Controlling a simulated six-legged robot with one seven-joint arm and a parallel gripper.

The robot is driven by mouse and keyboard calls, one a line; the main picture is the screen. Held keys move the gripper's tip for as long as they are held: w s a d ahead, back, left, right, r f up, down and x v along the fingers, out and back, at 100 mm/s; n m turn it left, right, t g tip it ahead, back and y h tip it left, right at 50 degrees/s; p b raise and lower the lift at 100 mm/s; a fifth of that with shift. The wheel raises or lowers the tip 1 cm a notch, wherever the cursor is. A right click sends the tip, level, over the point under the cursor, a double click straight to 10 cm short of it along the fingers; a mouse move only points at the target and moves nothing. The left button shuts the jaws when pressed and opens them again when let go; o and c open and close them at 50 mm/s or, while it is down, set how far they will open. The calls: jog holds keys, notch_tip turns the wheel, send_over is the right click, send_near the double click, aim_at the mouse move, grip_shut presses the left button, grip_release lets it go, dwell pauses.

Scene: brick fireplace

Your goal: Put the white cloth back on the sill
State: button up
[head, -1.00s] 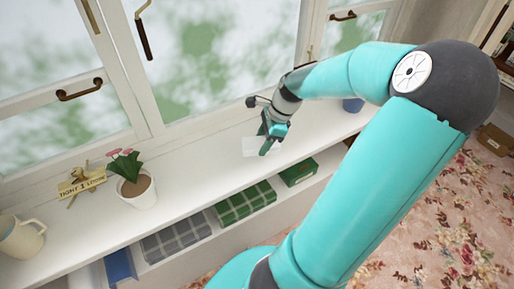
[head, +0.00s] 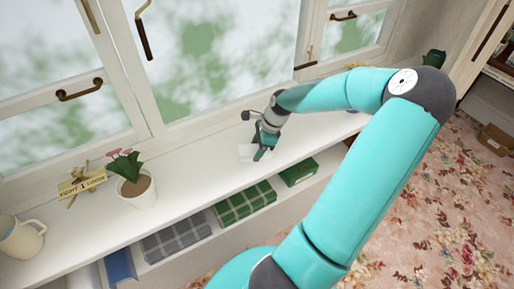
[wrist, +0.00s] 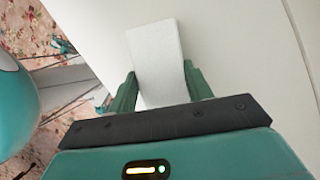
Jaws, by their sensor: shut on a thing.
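The white cloth (head: 246,152) is a small, pale, flat piece low over the white sill (head: 185,176), at its middle. I cannot tell whether it touches the sill. My gripper (head: 261,151) is shut on the cloth from above. In the wrist view the cloth (wrist: 155,50) extends out from between the two green fingers of my gripper (wrist: 160,88), with the pale sill surface (wrist: 235,45) behind it. The part of the cloth nearest the palm is hidden.
On the sill to the left stand a potted plant (head: 136,190), a small wooden sign (head: 82,184) and a cream mug (head: 20,238). A shelf below holds a green checked cloth (head: 245,203), a grey checked one (head: 177,236) and a green box (head: 299,173). Windows rise behind.

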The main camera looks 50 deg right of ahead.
jog(key=o, duration=1.1)
jog(key=shift+r, duration=0.1)
jog(key=v, duration=1.2)
jog(key=w+a+r+n+g+h, duration=0.1)
jog(key=w+a+r+n+h, duration=0.15)
jog(key=a+n, duration=0.5)
jog(key=w+a+r+n+g+h, duration=0.1)
jog(key=a+r+n+g+h, duration=0.2)
jog(key=a, duration=0.7)
jog(key=s+a+r+n+t, duration=0.2)
jog(key=s+a+r+n, duration=0.1)
jog(key=a+n, duration=0.2)
jog(key=s+a+r+n+t+y, duration=0.1)
jog(key=s+a+r+n+t, duration=0.1)
jog(key=a+n, duration=0.3)
jog(key=s+a+r+n+t+y, duration=0.1)
jog(key=s+a+r+n, duration=0.3)
jog(key=a, duration=0.4)
jog(key=shift+r+n+t, duration=0.55)
jog(key=shift+n+t, duration=0.2)
jog(key=shift+t, duration=0.15)
